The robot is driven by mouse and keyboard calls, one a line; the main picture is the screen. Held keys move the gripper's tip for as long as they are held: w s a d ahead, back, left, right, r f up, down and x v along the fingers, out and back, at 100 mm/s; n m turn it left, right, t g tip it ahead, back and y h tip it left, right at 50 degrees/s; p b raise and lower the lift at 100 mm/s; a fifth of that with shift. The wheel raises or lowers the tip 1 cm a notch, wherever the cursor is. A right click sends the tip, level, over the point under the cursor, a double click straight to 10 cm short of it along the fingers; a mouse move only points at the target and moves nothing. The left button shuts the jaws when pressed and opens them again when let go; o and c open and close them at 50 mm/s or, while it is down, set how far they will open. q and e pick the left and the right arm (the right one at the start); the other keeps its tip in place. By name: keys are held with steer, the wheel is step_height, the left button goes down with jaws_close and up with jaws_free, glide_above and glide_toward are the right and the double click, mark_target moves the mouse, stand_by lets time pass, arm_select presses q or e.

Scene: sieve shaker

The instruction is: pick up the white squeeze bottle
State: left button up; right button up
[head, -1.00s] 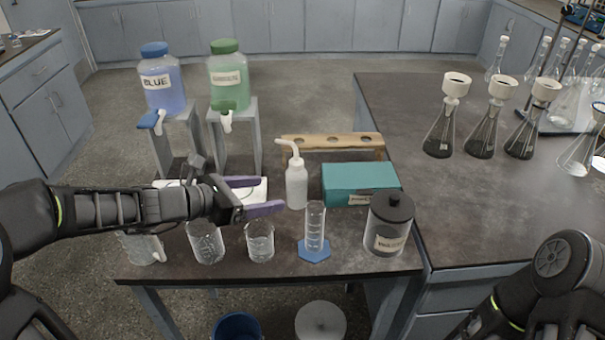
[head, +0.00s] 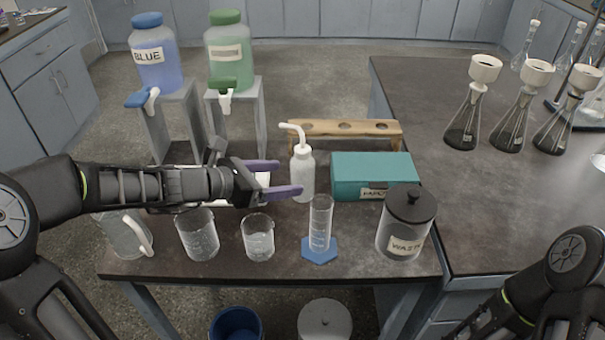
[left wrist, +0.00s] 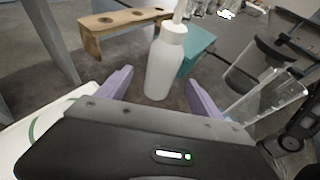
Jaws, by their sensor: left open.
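The white squeeze bottle (head: 302,176) stands upright on the dark bench, its bent spout pointing left in the head view. My left gripper (head: 283,178) is open, with purple fingers pointing at the bottle from the left. In the left wrist view the bottle (left wrist: 164,68) stands just ahead of the left gripper (left wrist: 155,92), roughly between the lines of its two fingers. I cannot tell whether a finger touches it. My right arm shows at the lower right of the head view, but its gripper is out of view.
A graduated cylinder (head: 320,225), beakers (head: 258,238) and a waste jar (head: 406,225) stand along the front. A teal box (head: 350,178) is right of the bottle, with a wooden rack (head: 330,130) behind. Blue (head: 155,55) and green (head: 229,55) jugs stand on raised stands.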

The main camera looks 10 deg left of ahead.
mark_target(292, 178)
arm_select(q)
steer(key=shift+w+d+f, duration=0.2)
steer(key=shift+w+d, duration=0.15)
steer(key=shift+w, duration=0.05)
steer(key=x, duration=0.5)
steer(key=shift+d+f+b, duration=0.15)
steer(key=shift+b, duration=0.15)
steer(key=shift+s, duration=0.1)
steer(key=shift+c, duration=0.2)
steer(key=c, duration=0.8)
